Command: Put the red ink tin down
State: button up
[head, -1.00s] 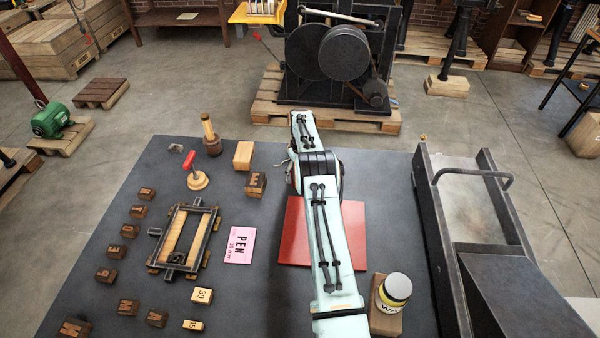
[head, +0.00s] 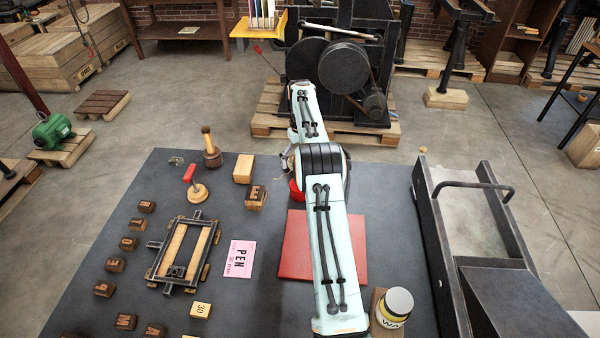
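A round red object (head: 296,191), which looks like the red ink tin, shows only in part at the left of my arm's dark joint. The rest of it is hidden behind the arm. It is near the far edge of a flat red slab (head: 296,250) on the dark table. My gripper is hidden behind my own arm, so I cannot see its fingers or whether they hold the tin. I cannot tell whether the tin touches the table.
A white-lidded jar (head: 396,304) stands at front right. A dark press bed (head: 432,240) flanks the right side.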

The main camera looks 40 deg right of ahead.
jog(key=shift+a+r, duration=0.15)
jog(key=shift+r, duration=0.7)
jog(key=s+a+r+n, duration=0.1)
jog(key=s+a+r, duration=0.3)
jog(key=a+r, duration=0.4)
jog(key=s+a+r+n, duration=0.1)
jog(key=s+a+r, duration=0.2)
jog(key=a+r, duration=0.45)
jog(key=s+a+f, duration=0.1)
jog(key=s+a, duration=0.4)
jog(key=s, duration=0.3)
jog(key=s+a+f+n, duration=0.1)
jog(key=s+a+f, duration=0.1)
jog(key=s+a, duration=0.3)
jog(key=s+a+f, duration=0.2)
jog(key=s+a, duration=0.3)
jog(key=s, duration=0.7)
jog(key=shift+s+a+n+y, duration=0.4)
